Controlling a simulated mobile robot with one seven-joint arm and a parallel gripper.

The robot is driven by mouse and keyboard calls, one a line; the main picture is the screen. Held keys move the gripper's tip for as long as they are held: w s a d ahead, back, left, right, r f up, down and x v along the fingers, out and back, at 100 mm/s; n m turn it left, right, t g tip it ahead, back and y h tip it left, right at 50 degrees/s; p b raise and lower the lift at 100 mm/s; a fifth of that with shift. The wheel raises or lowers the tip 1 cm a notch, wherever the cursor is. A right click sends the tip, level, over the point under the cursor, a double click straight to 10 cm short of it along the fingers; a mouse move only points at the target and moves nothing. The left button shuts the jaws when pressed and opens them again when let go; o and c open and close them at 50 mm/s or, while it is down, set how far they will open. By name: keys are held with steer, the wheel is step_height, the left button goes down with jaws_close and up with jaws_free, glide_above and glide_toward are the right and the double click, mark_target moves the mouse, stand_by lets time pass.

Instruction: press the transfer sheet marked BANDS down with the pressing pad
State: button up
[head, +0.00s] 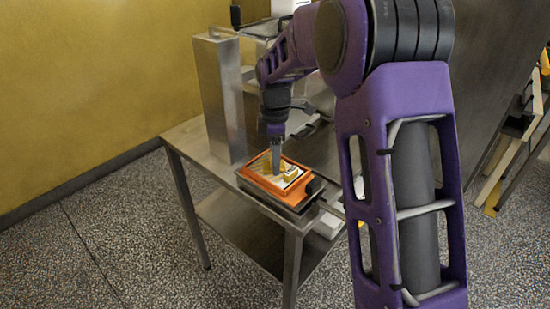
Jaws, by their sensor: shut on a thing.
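My gripper (276,168) points straight down over an orange-rimmed tray (262,184) at the front corner of the metal table. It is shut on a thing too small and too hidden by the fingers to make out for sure. A pale sheet-like surface with yellow parts lies inside the orange rim. I cannot read the word BANDS anywhere, and I cannot tell the pressing pad apart. Whether the held thing touches the surface below is not clear.
The metal table (190,140) has a lower shelf (245,230). A tall metal column (222,100) stands behind the tray to the left, with machine parts behind my arm. My arm hides much of the right side. Speckled floor (90,240) lies open at left.

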steer(key=shift+r+p, duration=2.8)
steer(key=shift+r, duration=0.65)
